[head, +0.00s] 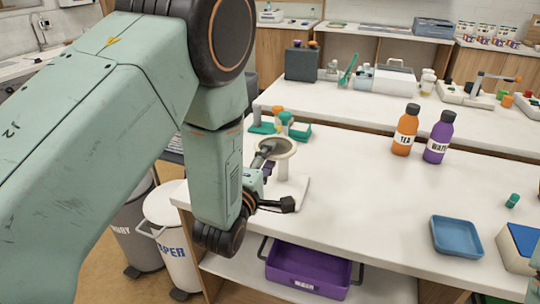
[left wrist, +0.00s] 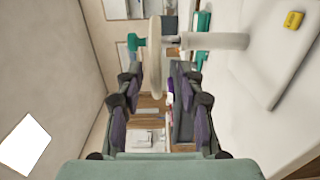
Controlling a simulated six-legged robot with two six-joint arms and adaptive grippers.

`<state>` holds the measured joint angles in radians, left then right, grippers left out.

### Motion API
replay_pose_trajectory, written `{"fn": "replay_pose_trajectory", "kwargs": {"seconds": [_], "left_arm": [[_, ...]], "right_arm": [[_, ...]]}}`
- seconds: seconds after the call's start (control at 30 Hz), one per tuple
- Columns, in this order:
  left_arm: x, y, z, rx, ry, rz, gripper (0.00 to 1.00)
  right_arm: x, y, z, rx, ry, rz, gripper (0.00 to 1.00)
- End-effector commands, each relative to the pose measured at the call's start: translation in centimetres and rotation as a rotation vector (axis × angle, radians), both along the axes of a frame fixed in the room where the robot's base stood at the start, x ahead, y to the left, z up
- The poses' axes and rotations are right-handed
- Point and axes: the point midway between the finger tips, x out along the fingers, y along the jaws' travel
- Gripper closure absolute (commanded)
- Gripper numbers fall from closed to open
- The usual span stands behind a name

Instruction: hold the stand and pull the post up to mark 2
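The stand shows in the head view as a pale round disc (head: 289,148) on a short post (head: 283,170) over a white base plate (head: 299,190), near the counter's left end. In the left wrist view it appears sideways: the disc (left wrist: 155,55) edge-on, the post (left wrist: 222,41) and the base plate (left wrist: 265,65) with a yellow block on it. My left gripper (head: 274,174) is beside the post in the head view. In the left wrist view its fingers (left wrist: 158,92) are apart, with the disc's near edge between them and gaps showing. No scale marks are readable. My right gripper is out of view.
An orange bottle (head: 405,130) and a purple bottle (head: 439,136) stand to the right. A blue tray (head: 456,236) lies at the front right. Green items (head: 298,131) sit just behind the stand. The mid-counter is clear. A purple bin (head: 310,266) is on the shelf below.

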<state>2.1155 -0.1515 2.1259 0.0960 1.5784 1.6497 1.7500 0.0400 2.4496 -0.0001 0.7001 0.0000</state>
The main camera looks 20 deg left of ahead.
Motion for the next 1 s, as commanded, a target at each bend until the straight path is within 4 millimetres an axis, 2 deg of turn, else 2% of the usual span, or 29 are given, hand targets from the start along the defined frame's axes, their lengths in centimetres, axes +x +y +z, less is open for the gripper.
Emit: {"fn": "replay_pose_trajectory", "kwargs": {"seconds": [0.17,0.5,0.7,1.0], "left_arm": [[0.5,0.0,0.0,-0.002,-0.002,0.0,0.62],[5.1,-0.2,0.0,-0.001,-0.002,0.0,0.62],[7.0,-0.3,0.0,-0.001,-0.001,-0.001,0.62],[7.6,-0.3,0.0,-0.001,0.0,-0.001,0.62]], "right_arm": [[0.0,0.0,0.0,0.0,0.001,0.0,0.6],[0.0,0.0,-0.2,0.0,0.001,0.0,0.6],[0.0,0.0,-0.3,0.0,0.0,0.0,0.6],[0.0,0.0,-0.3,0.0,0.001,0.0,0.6]]}}
